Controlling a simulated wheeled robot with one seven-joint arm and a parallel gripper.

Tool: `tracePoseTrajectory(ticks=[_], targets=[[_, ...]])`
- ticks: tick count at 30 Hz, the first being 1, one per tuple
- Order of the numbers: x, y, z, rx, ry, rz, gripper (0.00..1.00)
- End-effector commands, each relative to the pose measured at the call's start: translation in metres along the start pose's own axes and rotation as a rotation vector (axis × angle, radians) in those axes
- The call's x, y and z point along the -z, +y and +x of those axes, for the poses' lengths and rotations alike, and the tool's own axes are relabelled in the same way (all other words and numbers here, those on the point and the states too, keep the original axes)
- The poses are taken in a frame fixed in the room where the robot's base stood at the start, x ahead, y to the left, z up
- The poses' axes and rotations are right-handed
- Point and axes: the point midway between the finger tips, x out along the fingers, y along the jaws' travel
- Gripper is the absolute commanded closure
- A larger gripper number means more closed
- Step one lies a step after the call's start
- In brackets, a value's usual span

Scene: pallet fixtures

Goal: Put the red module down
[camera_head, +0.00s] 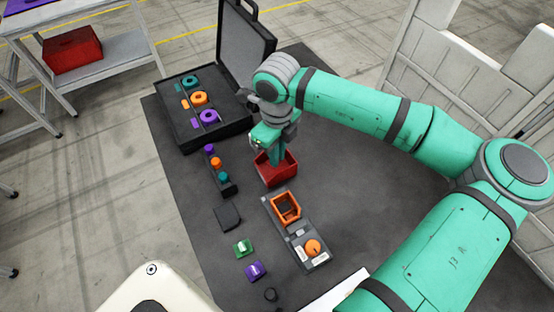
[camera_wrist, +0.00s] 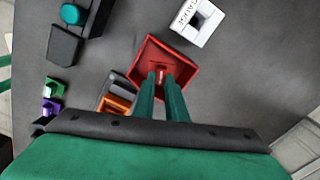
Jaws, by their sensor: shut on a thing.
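My gripper (camera_wrist: 163,80) points down over the open red bin (camera_wrist: 190,66), its two green fingers close together. Between the fingertips, a small red module with a pale label (camera_wrist: 161,74) shows against the red bin floor. I cannot tell whether the module touches the floor. In the head view, my gripper (camera_head: 276,158) reaches into the red bin (camera_head: 280,178), and the module is hidden there. A green module (camera_head: 242,248) and a purple module (camera_head: 255,271) with white labels stand on the dark mat near the front.
A grey fixture (camera_head: 297,237) with an orange frame (camera_head: 285,206) and orange knob (camera_head: 313,247) lies nearer than the bin. A peg rack (camera_head: 222,183) and open case (camera_head: 186,139) are left. The wrist view shows a white gauge block (camera_wrist: 197,22) beside the bin.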

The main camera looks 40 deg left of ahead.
Motion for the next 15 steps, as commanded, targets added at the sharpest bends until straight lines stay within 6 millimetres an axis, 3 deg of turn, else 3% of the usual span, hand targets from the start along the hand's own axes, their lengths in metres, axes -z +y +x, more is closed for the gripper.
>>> tracePoseTrajectory(ticks=[6, 15], targets=[[0.000, 0.001, 0.029, -0.003, -0.001, 0.001, 1.00], [0.000, 0.000, 0.031, -0.001, 0.000, 0.001, 1.00]])
